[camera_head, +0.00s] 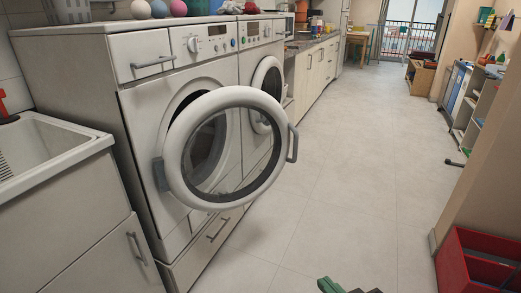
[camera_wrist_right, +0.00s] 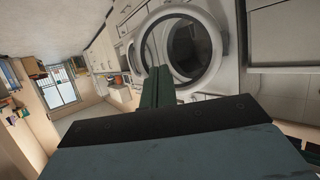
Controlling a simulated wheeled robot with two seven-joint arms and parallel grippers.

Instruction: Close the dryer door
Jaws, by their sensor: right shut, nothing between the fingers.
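The door (camera_head: 180,185) of the near white front-loading machine (camera_head: 150,47) stands wide open, swung out on its left-side hinge over the floor. It is a round white ring with dark glass and a grey handle (camera_head: 294,143) on its right edge. The drum opening shows partly behind it. My right gripper (camera_head: 345,288) only just shows at the bottom edge, apart from the door. In the right wrist view its dark green fingers (camera_wrist_right: 160,84) are together with nothing between them, and a round machine door (camera_wrist_right: 222,48) is beyond them. My left gripper is not in view.
A second white machine (camera_head: 251,57) stands beyond the first, with counters (camera_head: 314,68) behind it. A sink cabinet (camera_head: 80,230) is at the left. A red crate (camera_head: 455,262) stands at the lower right. The tiled floor (camera_head: 350,190) between is clear.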

